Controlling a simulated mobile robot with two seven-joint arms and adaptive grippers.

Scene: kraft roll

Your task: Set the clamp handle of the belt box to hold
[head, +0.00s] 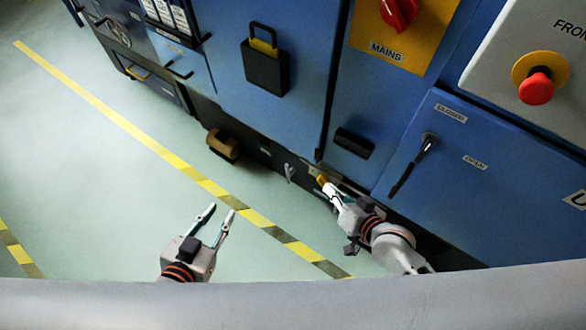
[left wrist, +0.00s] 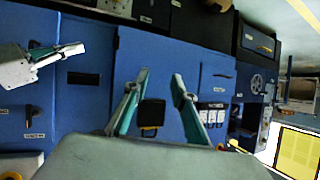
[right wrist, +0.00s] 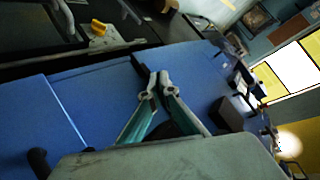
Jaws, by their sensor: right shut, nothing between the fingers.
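A small yellow handle (head: 321,180) sits low on the dark base strip of the blue machine in the head view; I cannot read a belt box or hold label by it. A yellow piece (right wrist: 98,27) also shows at the upper left of the right wrist view. My right gripper (head: 331,192) is shut and empty, its tips close to the yellow handle in the head view; contact cannot be told. In the right wrist view its fingertips (right wrist: 155,84) meet. My left gripper (head: 221,210) is open and empty over the floor, away from the machine.
A black lever (head: 412,165) sits on a blue door between CLOSED and OPEN labels. A red emergency button (head: 536,86) and the red MAINS knob (head: 399,12) are above. A brown roll (head: 223,145) is by the machine's base. The floor at left is free.

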